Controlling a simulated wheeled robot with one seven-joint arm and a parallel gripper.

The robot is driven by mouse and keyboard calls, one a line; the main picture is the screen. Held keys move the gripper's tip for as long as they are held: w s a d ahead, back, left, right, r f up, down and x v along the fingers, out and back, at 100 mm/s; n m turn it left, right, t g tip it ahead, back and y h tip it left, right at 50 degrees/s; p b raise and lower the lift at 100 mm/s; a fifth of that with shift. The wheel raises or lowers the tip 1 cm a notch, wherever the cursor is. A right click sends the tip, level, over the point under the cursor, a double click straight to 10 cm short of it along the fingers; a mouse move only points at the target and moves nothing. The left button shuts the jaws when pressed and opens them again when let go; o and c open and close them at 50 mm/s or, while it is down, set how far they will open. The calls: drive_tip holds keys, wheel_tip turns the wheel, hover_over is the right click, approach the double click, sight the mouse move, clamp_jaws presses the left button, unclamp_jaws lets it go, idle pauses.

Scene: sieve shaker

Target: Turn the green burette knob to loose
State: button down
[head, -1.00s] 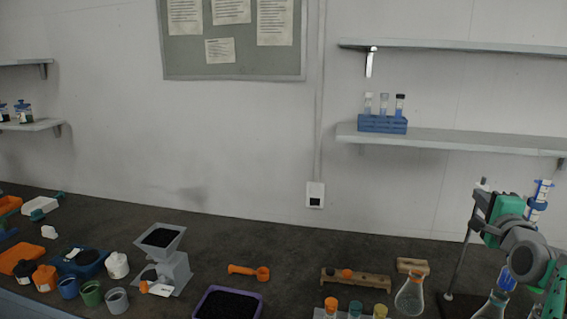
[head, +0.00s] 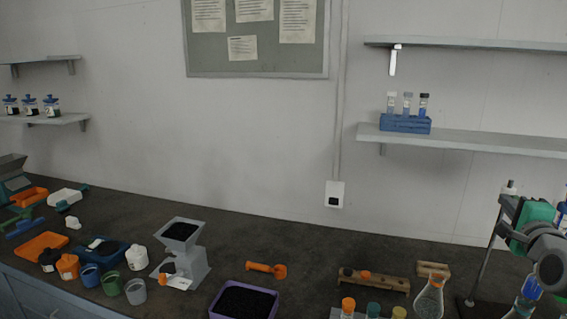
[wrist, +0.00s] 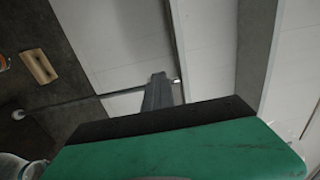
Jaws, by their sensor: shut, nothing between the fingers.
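My gripper (wrist: 159,82) shows in the wrist view as grey fingers, shut and empty, beyond a large green and black housing. In the head view, the green and grey end of my arm is at the right edge, close to the stand rod (head: 487,262). The rod also crosses the wrist view (wrist: 90,101) on the left, behind the fingers. Part of the burette (head: 562,212), with blue markings, shows at the right edge of the head view. I cannot make out the green burette knob in either current view; my arm covers part of that area.
A flask with an orange band (head: 430,298) and a wooden rack (head: 375,281) stand left of the stand. A purple tray (head: 213,307) of dark grains and an orange scoop (head: 266,268) lie mid-bench. A shelf (head: 470,142) holds a blue tube rack (head: 405,123).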

drive_tip(key=shift+f+b, duration=0.8)
drive_tip(key=shift+f, duration=0.05)
drive_tip(key=b+v, duration=0.2)
drive_tip(key=v, duration=0.4)
drive_tip(key=shift+a+b, duration=0.35)
drive_tip(key=shift+w, duration=0.1)
